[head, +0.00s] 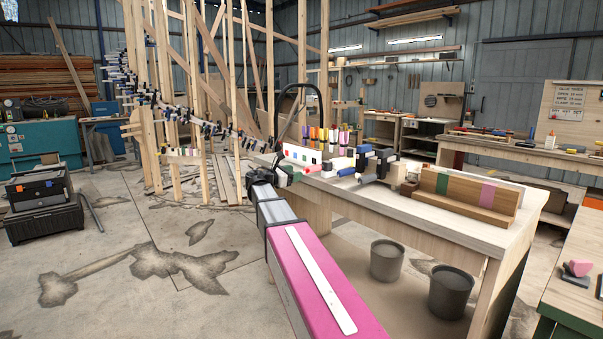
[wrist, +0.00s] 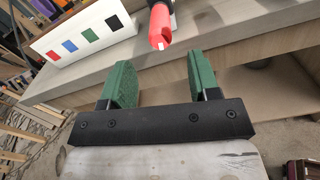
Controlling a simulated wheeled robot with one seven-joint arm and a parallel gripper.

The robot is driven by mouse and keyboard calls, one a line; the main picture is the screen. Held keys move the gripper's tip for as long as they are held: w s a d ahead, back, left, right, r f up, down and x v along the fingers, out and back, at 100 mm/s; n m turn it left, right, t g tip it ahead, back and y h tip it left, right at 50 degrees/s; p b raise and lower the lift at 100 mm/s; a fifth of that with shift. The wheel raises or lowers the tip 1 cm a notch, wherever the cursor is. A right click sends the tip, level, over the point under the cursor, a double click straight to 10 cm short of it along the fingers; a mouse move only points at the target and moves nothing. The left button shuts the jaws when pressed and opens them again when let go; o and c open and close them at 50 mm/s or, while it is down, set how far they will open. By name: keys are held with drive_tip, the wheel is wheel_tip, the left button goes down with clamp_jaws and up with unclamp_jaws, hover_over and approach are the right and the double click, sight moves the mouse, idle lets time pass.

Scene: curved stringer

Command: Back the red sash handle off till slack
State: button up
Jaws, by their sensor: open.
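The red sash handle (wrist: 160,26) shows at the top middle of the wrist view, its end pointing toward my gripper (wrist: 157,70). My two green fingers are open and apart, with nothing between them. The handle lies beyond the fingertips, roughly in line with the gap, and I see no contact. In the head view a small red handle (head: 312,168) shows just right of my gripper (head: 284,170), at the left end of the workbench. The rest of its clamp is cut off in the wrist view and too small to make out in the head view.
A white panel (wrist: 85,34) with coloured squares stands on the bench edge, left of the handle. Blue-handled clamps (head: 368,162) and a wooden rack (head: 465,196) stand further right on the workbench (head: 440,228). Grey buckets (head: 386,262) sit below.

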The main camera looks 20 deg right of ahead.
drive_tip(key=shift+s+a, duration=0.25)
drive_tip(key=shift+a, duration=0.4)
drive_tip(key=shift+a, duration=0.1)
drive_tip(key=v, duration=0.3)
